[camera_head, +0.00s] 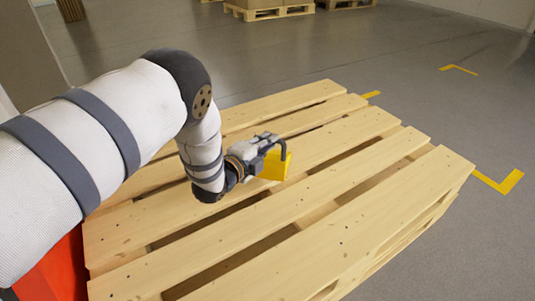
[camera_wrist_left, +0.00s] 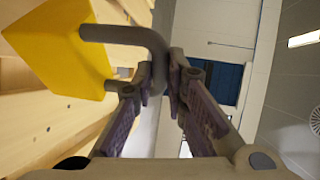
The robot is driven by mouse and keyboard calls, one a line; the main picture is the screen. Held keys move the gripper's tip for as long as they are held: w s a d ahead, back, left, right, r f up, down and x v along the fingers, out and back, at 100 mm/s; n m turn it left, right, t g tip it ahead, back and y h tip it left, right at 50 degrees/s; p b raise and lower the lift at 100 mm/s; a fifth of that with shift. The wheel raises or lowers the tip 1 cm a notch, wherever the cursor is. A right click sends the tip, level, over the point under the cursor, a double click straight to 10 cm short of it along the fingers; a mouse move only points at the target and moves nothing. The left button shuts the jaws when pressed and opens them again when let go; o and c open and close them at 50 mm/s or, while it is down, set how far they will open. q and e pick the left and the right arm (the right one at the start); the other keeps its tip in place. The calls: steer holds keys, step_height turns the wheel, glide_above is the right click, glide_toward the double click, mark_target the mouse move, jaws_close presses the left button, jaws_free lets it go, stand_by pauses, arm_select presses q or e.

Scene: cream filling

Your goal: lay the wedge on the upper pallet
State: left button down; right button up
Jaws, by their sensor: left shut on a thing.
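The yellow wedge (camera_head: 275,166) has a dark grey bent handle. It is over the middle of the upper pallet (camera_head: 340,225), a light wooden one with wide slats and gaps. My left gripper (camera_head: 280,148) is shut on the wedge's handle. In the left wrist view the fingers (camera_wrist_left: 160,85) close around the handle, and the yellow wedge (camera_wrist_left: 60,50) hangs off to the left against the slats. Whether the wedge touches the slats or is just above them I cannot tell. My right gripper is not in view.
The pallet top is otherwise bare. A red surface (camera_head: 62,268) shows at the lower left beside the pallet. Yellow floor marks (camera_head: 498,182) lie to the right. Another pallet with boxes (camera_head: 268,13) stands far back on open grey floor.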

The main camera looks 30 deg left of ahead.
arm_select(q)
step_height(320, 180, down, 3)
steer(key=shift+r+b, duration=0.1)
steer(key=shift+b, duration=0.3)
steer(key=shift+s+r, duration=0.1)
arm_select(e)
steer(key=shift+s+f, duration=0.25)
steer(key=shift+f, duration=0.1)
arm_select(q)
steer(key=c, duration=1.6)
jaws_free()
steer(key=shift+s, duration=0.1)
steer(key=s+r+p, duration=0.2)
steer(key=s+p, duration=0.2)
steer(key=s, duration=0.7)
steer(key=shift+s+a+p, duration=0.3)
steer(key=shift+a+p, duration=0.1)
steer(key=shift+a, duration=0.05)
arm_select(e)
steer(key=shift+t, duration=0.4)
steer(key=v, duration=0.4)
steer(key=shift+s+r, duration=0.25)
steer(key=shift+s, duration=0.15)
